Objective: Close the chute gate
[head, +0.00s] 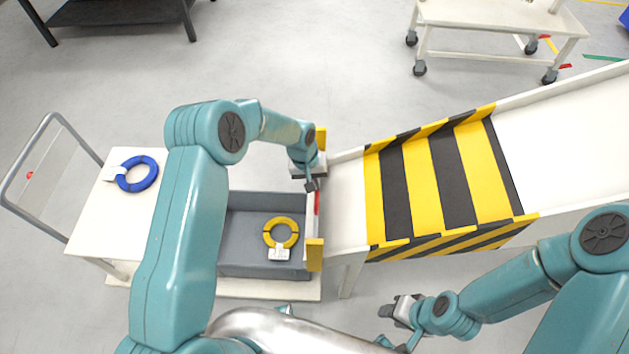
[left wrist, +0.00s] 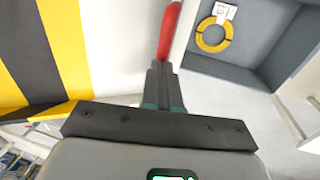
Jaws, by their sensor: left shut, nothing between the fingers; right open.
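The chute (head: 345,205) ends at the grey bin, with a yellow post (head: 315,255) on each side of its mouth. A red bar (head: 317,203) of the gate lies between the posts, partly behind my left gripper. My left gripper (head: 312,185) is shut and empty at the chute mouth. In the left wrist view its fingertips (left wrist: 162,68) are at the near end of the red bar (left wrist: 169,32); I cannot tell whether they touch. My right gripper (head: 386,328) is open and empty, low in front of the chute.
The grey bin (head: 240,262) holds a yellow cable reel (head: 281,232) with a white tag. A blue reel (head: 137,174) lies on the white cart (head: 100,215) at left. Yellow-black stripes (head: 440,180) cross the chute. A white wheeled table (head: 490,18) stands behind.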

